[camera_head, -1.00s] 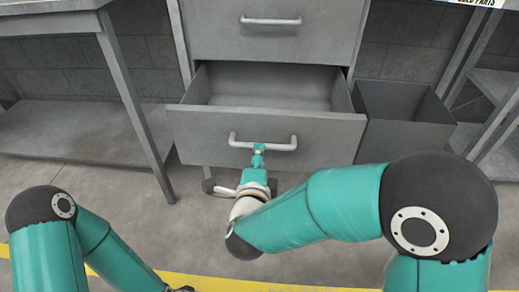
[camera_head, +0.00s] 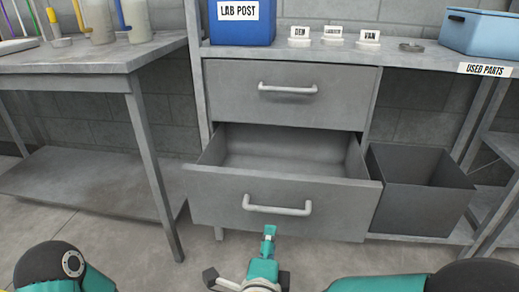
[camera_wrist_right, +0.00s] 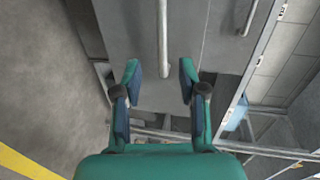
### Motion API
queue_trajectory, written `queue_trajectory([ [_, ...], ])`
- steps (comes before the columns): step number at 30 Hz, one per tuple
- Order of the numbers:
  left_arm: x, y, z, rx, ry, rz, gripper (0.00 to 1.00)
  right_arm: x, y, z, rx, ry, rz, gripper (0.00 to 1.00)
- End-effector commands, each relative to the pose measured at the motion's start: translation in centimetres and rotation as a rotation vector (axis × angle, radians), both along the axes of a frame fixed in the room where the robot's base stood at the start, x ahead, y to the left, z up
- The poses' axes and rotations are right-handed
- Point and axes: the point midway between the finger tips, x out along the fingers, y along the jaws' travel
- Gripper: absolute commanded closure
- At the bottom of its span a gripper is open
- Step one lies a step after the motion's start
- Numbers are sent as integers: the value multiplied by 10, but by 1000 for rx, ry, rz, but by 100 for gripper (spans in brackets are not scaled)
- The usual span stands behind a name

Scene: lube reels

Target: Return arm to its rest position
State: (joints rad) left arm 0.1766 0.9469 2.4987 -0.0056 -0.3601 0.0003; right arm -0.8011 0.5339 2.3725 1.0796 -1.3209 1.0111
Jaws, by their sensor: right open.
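My right gripper (camera_head: 268,234) is just in front of and below the bar handle (camera_head: 277,209) of the lower drawer. In the right wrist view its two fingers (camera_wrist_right: 160,78) are spread with nothing between the tips. The handle (camera_wrist_right: 163,35) there runs ahead of the fingers, apart from them. The lower drawer (camera_head: 335,209) is pulled open and looks empty inside. My left arm shows only in part at the lower left, and its gripper is out of view.
The upper drawer (camera_head: 290,93) is shut. An open grey bin (camera_head: 425,205) stands right of the drawers. A workbench (camera_head: 70,65) with a leg and low shelf is at left. A blue LAB POST box (camera_head: 243,27) and a pale blue box (camera_head: 482,34) stand on the counter.

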Motion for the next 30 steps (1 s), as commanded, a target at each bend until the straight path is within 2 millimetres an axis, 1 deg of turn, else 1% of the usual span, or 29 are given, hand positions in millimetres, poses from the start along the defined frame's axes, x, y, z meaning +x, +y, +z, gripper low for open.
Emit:
queue_trajectory([
  [2,0,0,1,0,0,0,0,4,-9,-3,-1,8,-21,59],
  [5,0,0,3,0,0,0,0,13,-34,-16,-12,41,-79,59],
  [8,0,0,7,0,0,0,0,22,-76,-45,-36,108,-172,59],
  [9,0,0,9,0,0,0,0,25,-97,-61,-53,145,-212,59],
  [11,0,0,12,0,0,0,0,27,-128,-89,-77,209,-252,59],
  [12,0,0,14,0,0,0,0,27,-146,-111,-91,263,-259,59],
  [14,0,0,17,0,0,0,0,23,-168,-149,-123,371,-233,59],
  [15,0,0,19,0,0,0,0,17,-178,-176,-147,453,-190,59],
  [17,0,0,21,0,0,0,0,3,-188,-215,-182,578,-102,59],
  [18,0,0,23,0,0,0,0,-9,-190,-239,-204,659,-26,59],
  [20,0,0,25,0,0,0,0,-29,-187,-270,-234,769,106,59],
  [21,0,0,25,0,0,0,0,-43,-182,-287,-255,830,202,59],
  [23,0,0,27,0,0,0,0,-65,-172,-308,-282,907,356,59],
  [24,0,0,27,0,0,0,0,-80,-163,-319,-303,945,467,59],
  [26,0,0,27,0,0,0,0,-101,-147,-330,-341,983,641,59],
  [27,0,0,27,0,0,0,0,-114,-135,-334,-373,995,765,59],
  [29,0,0,27,0,0,0,0,-133,-116,-337,-433,995,960,59],
  [30,0,0,27,0,0,0,0,-145,-106,-336,-477,984,1084,59],
])
